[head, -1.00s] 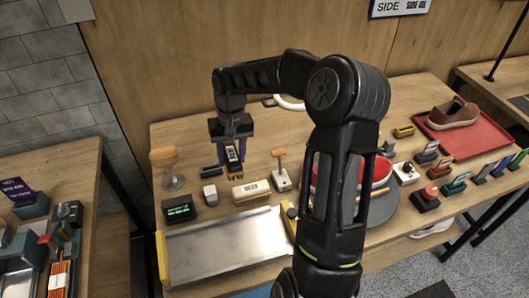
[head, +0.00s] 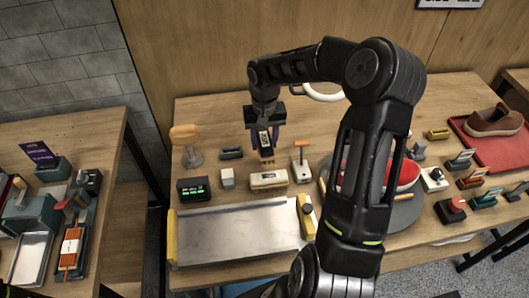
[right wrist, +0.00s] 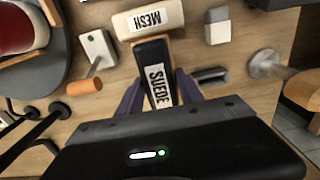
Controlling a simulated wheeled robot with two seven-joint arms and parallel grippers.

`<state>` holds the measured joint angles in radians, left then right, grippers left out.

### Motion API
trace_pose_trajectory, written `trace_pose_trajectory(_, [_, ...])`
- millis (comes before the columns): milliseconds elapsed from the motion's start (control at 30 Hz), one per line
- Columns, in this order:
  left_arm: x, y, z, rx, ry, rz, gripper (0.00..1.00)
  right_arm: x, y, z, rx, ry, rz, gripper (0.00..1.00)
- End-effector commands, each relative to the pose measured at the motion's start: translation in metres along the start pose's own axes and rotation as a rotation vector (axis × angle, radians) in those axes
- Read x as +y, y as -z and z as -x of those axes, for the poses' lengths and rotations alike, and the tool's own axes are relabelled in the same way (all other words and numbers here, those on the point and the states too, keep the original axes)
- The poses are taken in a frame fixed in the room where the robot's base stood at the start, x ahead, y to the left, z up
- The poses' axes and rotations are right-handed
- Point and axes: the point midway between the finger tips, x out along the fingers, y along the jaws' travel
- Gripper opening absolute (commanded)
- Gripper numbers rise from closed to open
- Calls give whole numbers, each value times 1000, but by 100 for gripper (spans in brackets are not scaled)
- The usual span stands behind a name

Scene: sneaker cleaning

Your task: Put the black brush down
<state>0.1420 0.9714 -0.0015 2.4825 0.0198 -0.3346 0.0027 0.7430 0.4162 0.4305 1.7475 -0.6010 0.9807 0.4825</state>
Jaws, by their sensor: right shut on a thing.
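My right gripper (head: 265,140) is shut on the black brush (head: 264,143), which has a white label and brown bristles. In the right wrist view the brush (right wrist: 155,78) reads "SUEDE" and sits between the purple fingers. It is just behind the cream "MESH" brush (head: 268,180), and its end comes close to or overlaps that brush (right wrist: 148,21) in the right wrist view. I cannot tell whether the bristles touch the table. A small dark holder (head: 231,153) stands empty to the left of the gripper. My left gripper is not in view.
A metal tray (head: 235,238) lies at the front. A stand with an orange top (head: 186,142), a white box with an orange-topped lever (head: 302,168) and a grey turntable (head: 405,213) surround the brushes. A red tray (head: 490,150) holds a brown shoe at right.

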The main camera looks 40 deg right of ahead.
Motion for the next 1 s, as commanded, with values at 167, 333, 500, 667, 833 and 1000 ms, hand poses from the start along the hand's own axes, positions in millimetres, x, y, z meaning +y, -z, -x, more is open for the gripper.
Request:
trace_pose_trajectory(167, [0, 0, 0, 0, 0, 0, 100, 0, 0, 0, 2, 1, 0, 11])
trace_pose_trajectory(333, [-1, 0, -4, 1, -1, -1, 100, 0, 0, -6, 1, 1, -1, 11])
trace_pose_trajectory(500, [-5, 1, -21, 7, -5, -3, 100, 1, 0, -35, -1, 1, -1, 11])
trace_pose_trajectory(667, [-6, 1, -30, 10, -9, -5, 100, 1, 1, -52, 1, 0, -1, 11])
trace_pose_trajectory(833, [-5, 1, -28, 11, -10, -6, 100, 1, 1, -50, 2, 0, -1, 11])
trace_pose_trajectory(1000, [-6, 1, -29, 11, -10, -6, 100, 0, 1, -52, 2, 0, 0, 11])
